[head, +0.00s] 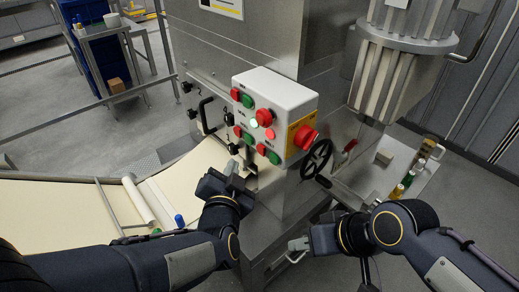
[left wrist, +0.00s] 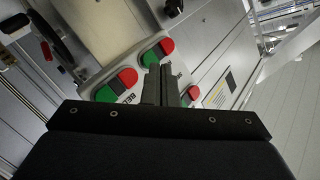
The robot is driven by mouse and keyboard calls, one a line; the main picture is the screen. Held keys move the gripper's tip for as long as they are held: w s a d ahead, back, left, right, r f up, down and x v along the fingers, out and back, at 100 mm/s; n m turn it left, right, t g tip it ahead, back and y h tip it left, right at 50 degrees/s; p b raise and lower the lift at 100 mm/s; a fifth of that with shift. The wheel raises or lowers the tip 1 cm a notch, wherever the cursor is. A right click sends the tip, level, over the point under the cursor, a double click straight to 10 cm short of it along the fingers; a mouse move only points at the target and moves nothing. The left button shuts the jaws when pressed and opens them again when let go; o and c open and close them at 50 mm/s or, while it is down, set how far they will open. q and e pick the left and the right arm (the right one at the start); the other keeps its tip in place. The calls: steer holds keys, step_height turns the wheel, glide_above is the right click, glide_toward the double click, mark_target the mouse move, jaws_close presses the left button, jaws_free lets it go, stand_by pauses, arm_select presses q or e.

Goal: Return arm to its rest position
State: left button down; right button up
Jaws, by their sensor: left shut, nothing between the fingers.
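My left arm comes in from the left in the head view. Its left gripper (head: 232,168) is shut and empty, in front of the machine's steel face, below and left of the control box (head: 272,92). In the left wrist view the closed fingers of this gripper (left wrist: 160,86) stand side by side, with red and green buttons (left wrist: 117,84) behind them. I cannot tell whether they touch anything. My right gripper (head: 295,247) is at the lower middle of the head view, in front of the machine's base. Its fingers are too small to show whether they are open.
The control box has a red emergency knob (head: 304,137). A black handwheel (head: 316,159) is below it. A pale dough sheet (head: 60,211) lies on the conveyor at left, with a white roller (head: 138,200). A side shelf (head: 413,186) with small bottles is at right.

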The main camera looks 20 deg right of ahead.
arm_select(q)
steer(key=s+a+n+g, duration=0.3)
steer(key=a+n+g, duration=0.35)
steer(key=a, duration=1.25)
steer(key=s+a+f+n+g+y, duration=0.1)
steer(key=s+a+f+n, duration=0.1)
steer(key=s+a+n, duration=0.2)
steer(key=s+a+f+n+g+y, duration=0.1)
steer(key=s+a+f+n+y, duration=0.1)
steer(key=s+a, duration=0.7)
steer(key=s+n, duration=0.1)
steer(key=s, duration=0.3)
steer(key=shift+s+n+g, duration=0.2)
steer(key=shift+n+g, duration=0.15)
